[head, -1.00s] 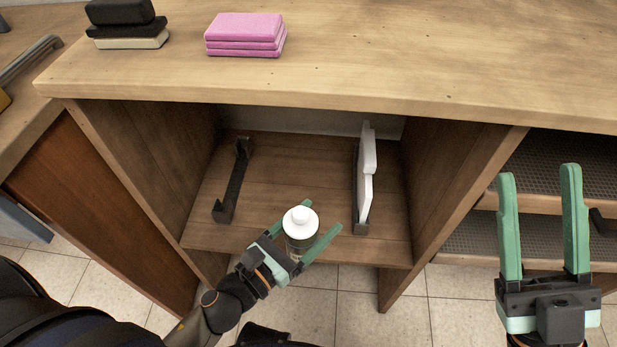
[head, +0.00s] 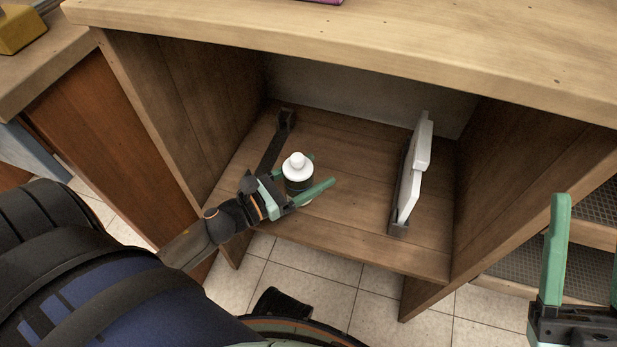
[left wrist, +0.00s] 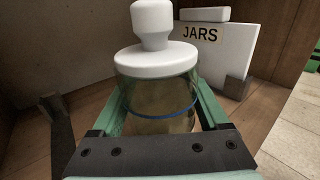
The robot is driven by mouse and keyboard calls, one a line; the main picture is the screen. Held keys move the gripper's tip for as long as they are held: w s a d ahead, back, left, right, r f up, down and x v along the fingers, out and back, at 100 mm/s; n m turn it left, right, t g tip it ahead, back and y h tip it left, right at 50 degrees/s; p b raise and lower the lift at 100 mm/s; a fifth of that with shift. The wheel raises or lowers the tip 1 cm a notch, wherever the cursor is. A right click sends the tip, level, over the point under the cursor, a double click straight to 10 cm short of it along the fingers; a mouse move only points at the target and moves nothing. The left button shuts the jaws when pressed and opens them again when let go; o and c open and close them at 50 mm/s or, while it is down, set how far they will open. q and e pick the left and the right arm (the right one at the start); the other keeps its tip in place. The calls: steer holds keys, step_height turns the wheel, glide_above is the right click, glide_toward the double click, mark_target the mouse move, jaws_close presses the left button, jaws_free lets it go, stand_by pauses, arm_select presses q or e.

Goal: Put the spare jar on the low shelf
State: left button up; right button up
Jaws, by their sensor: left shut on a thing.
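The spare jar (head: 298,182), with a white knobbed lid, is upright between the fingers of my left gripper (head: 318,172). In the left wrist view the jar (left wrist: 160,95) shows a glass body with tan contents and a blue band. My left gripper is shut on it, inside the opening over the front left part of the low shelf (head: 350,215). I cannot tell whether the jar touches the shelf board. My right gripper (head: 585,245) is open and empty at the right edge, partly cut off.
A white sign (head: 415,170), reading JARS in the left wrist view (left wrist: 215,50), stands in a dark holder on the shelf's right. A dark bracket (head: 275,145) lies at the left, partly behind my gripper. Side walls and the counter top (head: 400,45) bound the opening.

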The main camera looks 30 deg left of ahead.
arm_select(q)
steer(key=shift+w+a+f, duration=0.15)
steer(key=shift+a+f, duration=0.2)
steer(key=shift+f, duration=0.05)
steer(key=f+b, duration=0.3)
steer(key=shift+w+a+f, duration=0.1)
steer(key=shift+a+f, duration=0.15)
steer(key=shift+f, duration=0.15)
steer(key=shift+r, duration=0.15)
steer(key=shift+f, duration=0.2)
steer(key=o, duration=1.6)
steer(key=shift+c, duration=0.2)
